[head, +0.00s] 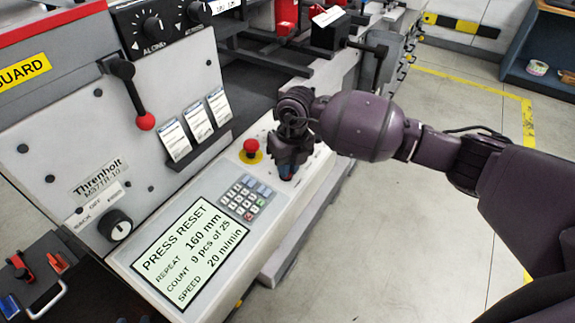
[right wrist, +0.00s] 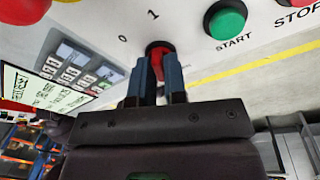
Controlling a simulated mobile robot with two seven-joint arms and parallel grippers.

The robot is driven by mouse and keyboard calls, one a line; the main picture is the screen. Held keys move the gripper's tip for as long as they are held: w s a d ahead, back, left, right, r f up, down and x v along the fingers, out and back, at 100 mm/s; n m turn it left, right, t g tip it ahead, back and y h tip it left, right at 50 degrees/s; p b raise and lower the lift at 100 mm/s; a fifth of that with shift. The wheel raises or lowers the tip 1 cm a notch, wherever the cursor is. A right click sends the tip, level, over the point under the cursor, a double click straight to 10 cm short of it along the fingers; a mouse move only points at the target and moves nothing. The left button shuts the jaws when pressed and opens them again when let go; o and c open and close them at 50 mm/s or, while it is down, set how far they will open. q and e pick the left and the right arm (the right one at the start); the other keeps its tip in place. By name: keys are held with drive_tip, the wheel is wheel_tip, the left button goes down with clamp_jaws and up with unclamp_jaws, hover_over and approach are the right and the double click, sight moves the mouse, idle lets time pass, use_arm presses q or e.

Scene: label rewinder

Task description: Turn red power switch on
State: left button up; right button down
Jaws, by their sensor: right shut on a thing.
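The red power switch (right wrist: 158,62) shows in the right wrist view on the pale panel, in a dark round collar, with the marks 0 and 1 beside it. My right gripper (right wrist: 160,78) has its two blue fingers closed on either side of the red knob. The fingers cover part of the knob, so I cannot tell which mark it points to. In the head view my right gripper (head: 288,174) reaches down to the console beyond the keypad and hides the switch. My left gripper is not in view.
A green START button (right wrist: 226,20) sits close to the switch, with a red STOP button beyond. A red mushroom button (head: 251,147) on a yellow base and a keypad (head: 246,195) are nearby. The display (head: 190,250) reads PRESS RESET. Open floor lies right of the console.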

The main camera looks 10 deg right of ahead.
drive_tip(key=c, duration=1.2)
unclamp_jaws()
drive_tip(key=r, duration=0.3)
drive_tip(key=d+r, duration=0.1)
drive_tip(key=r, duration=0.6)
drive_tip(key=shift+w+d+r, duration=0.15)
drive_tip(key=shift+w+r, duration=0.1)
drive_tip(key=shift+r, duration=0.15)
